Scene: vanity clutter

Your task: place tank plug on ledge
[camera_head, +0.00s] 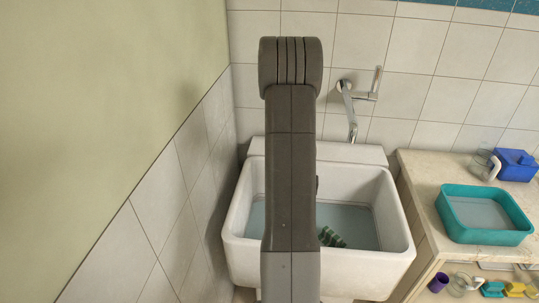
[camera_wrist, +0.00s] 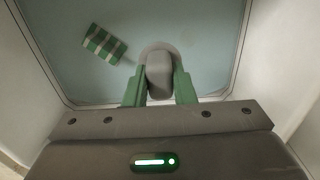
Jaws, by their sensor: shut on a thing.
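My gripper (camera_wrist: 158,88) is shut on the tank plug (camera_wrist: 158,66), a grey rounded piece with a wider round base. Its two green fingers press the plug from both sides, over the inside of the white sink (camera_head: 397,235). Whether the plug touches the sink's bottom or the water I cannot tell.
A wall tap (camera_head: 347,105) hangs over the ledge. A counter at right holds a teal tray (camera_head: 457,231) and a blue box (camera_head: 517,165). A tiled wall stands close at left.

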